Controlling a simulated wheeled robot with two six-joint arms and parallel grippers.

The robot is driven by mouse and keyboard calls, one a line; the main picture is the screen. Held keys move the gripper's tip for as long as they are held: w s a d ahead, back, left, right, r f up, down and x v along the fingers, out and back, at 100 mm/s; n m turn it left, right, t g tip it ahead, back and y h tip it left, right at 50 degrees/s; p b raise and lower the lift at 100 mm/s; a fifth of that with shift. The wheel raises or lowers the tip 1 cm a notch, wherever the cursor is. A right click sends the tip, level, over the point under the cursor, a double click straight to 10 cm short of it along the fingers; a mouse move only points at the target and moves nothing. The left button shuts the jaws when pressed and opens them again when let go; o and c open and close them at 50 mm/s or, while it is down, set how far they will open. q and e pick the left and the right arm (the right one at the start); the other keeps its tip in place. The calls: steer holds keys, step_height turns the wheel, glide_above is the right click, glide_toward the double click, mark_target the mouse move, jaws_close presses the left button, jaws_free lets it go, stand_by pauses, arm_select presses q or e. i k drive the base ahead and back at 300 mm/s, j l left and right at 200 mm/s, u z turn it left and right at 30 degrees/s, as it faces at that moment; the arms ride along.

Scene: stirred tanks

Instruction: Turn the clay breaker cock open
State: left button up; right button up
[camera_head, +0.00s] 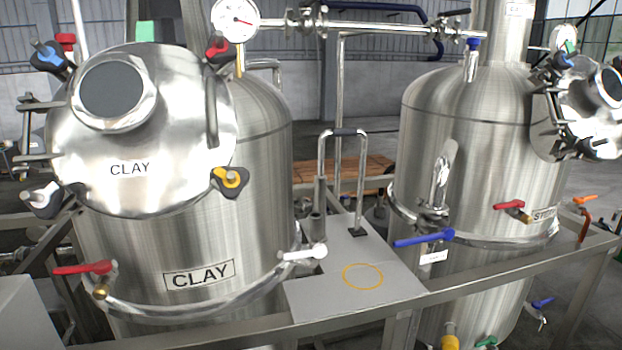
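The clay tank (255,190) stands at the left, with a black-framed CLAY plate (199,275) on its wall and a round steel hatch (190,160) also marked CLAY. A red lever (82,268) on a brass fitting (100,292) sits at the tank's lower left. A white lever (303,253) sits at its lower right, lying roughly level. A red knob (219,48) and a gauge (236,19) are at the top. I cannot tell which of these is the breaker cock. Neither gripper is in view.
A second tank (470,150) at the right carries a red lever (510,205) and a blue lever (424,239). A grey plate (320,300) with a yellow ring (363,276) lies between the tanks. A metal rail (520,268) crosses the front.

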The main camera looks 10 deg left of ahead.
mark_target(77, 269)
steer(key=u, duration=1.45)
